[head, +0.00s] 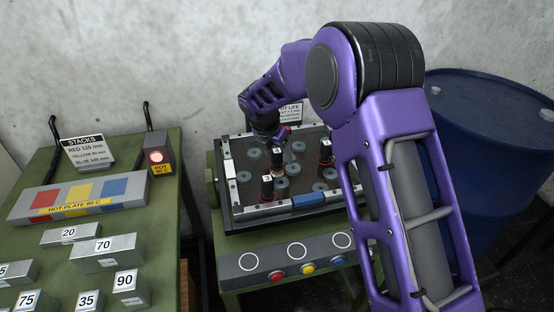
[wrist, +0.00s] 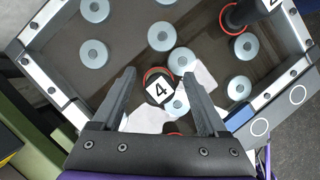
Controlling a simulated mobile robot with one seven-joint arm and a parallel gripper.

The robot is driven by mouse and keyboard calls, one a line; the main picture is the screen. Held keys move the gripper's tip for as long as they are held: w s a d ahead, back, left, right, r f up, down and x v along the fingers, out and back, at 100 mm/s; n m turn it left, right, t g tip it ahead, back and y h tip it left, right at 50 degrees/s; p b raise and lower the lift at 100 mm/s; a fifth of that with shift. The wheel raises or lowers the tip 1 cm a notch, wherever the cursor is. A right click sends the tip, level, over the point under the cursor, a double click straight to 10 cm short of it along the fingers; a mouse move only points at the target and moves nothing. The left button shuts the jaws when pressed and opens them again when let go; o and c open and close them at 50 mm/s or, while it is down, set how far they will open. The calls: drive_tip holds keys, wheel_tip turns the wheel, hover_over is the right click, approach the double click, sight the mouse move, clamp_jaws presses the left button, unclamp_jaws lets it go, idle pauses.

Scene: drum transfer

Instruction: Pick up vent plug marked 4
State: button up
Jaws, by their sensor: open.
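The vent plug marked 4 (wrist: 159,90) is a dark, round-topped plug with a white label and a red ring at its base. In the wrist view it stands between the two fingers of my gripper (wrist: 160,76), with a gap on each side. My gripper is open and empty above it. In the head view my gripper (head: 270,138) hangs over the tray, just above a labelled plug (head: 277,159) whose number is too small to read surely. Pale patches beside the fingers partly cover the area around the plug in the wrist view.
The dark tray (head: 223,170) has a raised metal rim and holds several grey discs. Other plugs stand close by: one at the front (head: 267,187), one at right (head: 326,153). A hot plate (head: 80,199) and metal blocks lie on the left bench; a blue drum (head: 490,150) stands right.

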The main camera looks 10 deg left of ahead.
drive_tip(key=shift+x, duration=1.05)
clamp_jaws()
